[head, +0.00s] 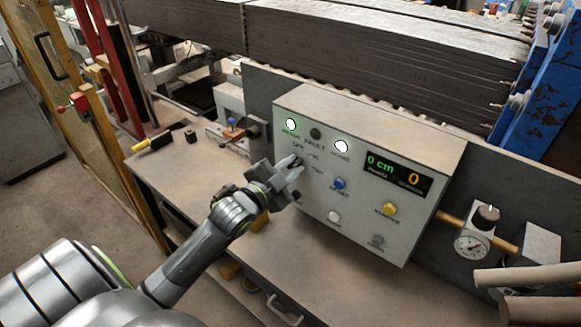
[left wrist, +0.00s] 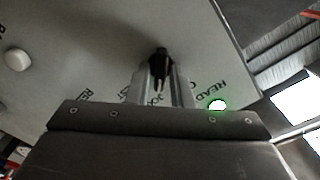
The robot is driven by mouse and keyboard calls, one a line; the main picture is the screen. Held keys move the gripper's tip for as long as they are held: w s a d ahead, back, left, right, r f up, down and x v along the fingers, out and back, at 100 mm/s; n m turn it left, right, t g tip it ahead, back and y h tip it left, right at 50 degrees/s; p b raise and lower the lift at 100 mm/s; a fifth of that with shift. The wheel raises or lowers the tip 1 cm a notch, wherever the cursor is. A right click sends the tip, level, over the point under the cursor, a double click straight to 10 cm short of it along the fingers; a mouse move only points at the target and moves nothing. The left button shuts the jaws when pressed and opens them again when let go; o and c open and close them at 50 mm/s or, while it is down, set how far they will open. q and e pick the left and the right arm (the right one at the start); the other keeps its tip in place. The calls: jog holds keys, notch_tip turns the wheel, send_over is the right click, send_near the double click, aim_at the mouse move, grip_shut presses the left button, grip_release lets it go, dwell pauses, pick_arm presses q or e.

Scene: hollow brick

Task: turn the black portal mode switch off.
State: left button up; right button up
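The grey control box (head: 405,225) stands on the bench with its sloped panel facing me. The black switch (left wrist: 160,60) shows in the left wrist view, with printed labels around it. In the head view it is largely hidden behind my left gripper (head: 297,169), near the OFF label. My left gripper is at the panel, and in the left wrist view its two fingers (left wrist: 161,85) stand on either side of the switch. A narrow gap seems to show between the fingers and the switch's handle. My right gripper is not in view.
Around the switch are lit lamps (head: 341,147), a blue button (head: 339,183), a yellow button (head: 390,209), a white button (head: 334,217) and a display (head: 398,178). A pressure gauge (head: 472,245) is at the right. The bench top (head: 300,262) below the box is mostly clear.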

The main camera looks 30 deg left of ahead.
pick_arm(q)
grip_shut()
jog(key=shift+r+n+p, duration=0.2)
jog(key=shift+n+p, duration=1.1)
jog(key=shift+n, duration=0.1)
jog(key=n+p, duration=0.2)
jog(key=n, duration=0.1)
jog(key=shift+a, duration=0.1)
jog(key=shift+a+f+n+p, duration=0.15)
jog(key=shift+n+p, duration=0.75)
jog(key=shift+n, duration=0.7)
jog(key=shift+o, duration=1.7)
grip_release()
